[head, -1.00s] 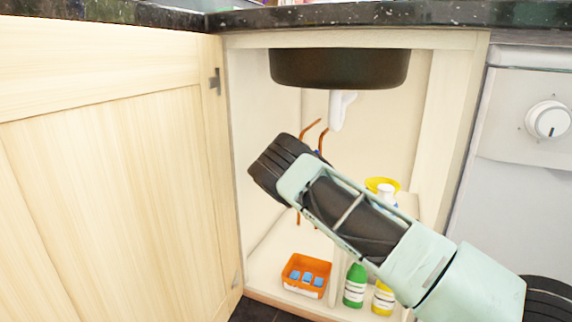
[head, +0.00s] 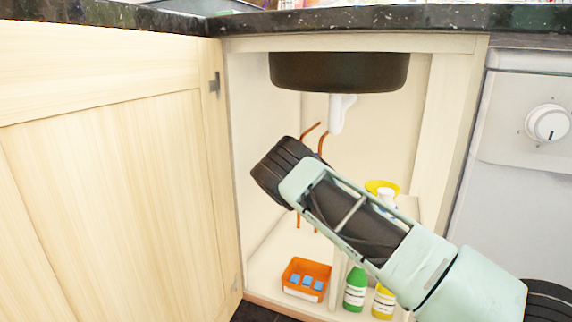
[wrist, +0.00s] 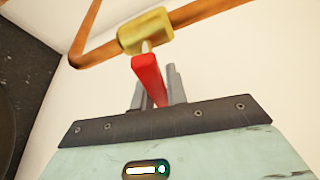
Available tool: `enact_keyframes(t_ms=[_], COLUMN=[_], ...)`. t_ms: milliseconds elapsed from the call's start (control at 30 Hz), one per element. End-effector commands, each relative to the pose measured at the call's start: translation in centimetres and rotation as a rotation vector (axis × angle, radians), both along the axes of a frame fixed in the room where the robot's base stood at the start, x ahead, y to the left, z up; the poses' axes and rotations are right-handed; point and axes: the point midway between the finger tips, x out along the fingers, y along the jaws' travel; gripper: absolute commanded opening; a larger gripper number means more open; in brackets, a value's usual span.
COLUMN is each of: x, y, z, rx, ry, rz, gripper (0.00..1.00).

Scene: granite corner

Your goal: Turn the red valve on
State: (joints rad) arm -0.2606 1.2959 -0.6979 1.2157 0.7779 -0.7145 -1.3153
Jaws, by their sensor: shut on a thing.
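The red valve (wrist: 149,80) is a red lever handle on a brass valve body (wrist: 145,32), set in a copper pipe (wrist: 203,11) in the wrist view. My gripper (wrist: 158,86) is shut on the red lever, with a grey finger on each side of it. The lever points from the brass body toward my gripper's palm, roughly across the pipe. In the head view my arm reaches into the open cabinet and hides the valve and my fingers. Copper pipes (head: 323,144) show behind my arm there.
The cabinet door (head: 110,190) stands open at left. A dark sink bowl (head: 338,72) and white drain (head: 338,113) hang above. An orange tray (head: 290,274), a green bottle (head: 355,289) and a yellow bottle (head: 383,302) stand on the cabinet floor. A white appliance (head: 520,150) is at right.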

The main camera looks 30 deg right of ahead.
Motion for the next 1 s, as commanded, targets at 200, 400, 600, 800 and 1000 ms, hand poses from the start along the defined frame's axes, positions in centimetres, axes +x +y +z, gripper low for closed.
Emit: enact_keyframes(t_ms=[200,400,600,800,1000], x=[-0.2,-0.3,-0.4,-0.5,-0.5], y=[-0.1,-0.1,-0.2,-0.2,-0.2], z=[0.5,1.0,1.3,1.3,1.3], rx=[0.096,0.164,0.2,0.213,0.213], ry=[-0.119,-0.204,-0.253,-0.268,-0.268], rz=[0.0,0.001,0.001,0.001,0.001], gripper=[0.0,0.0,0.0,0.0,0.0])
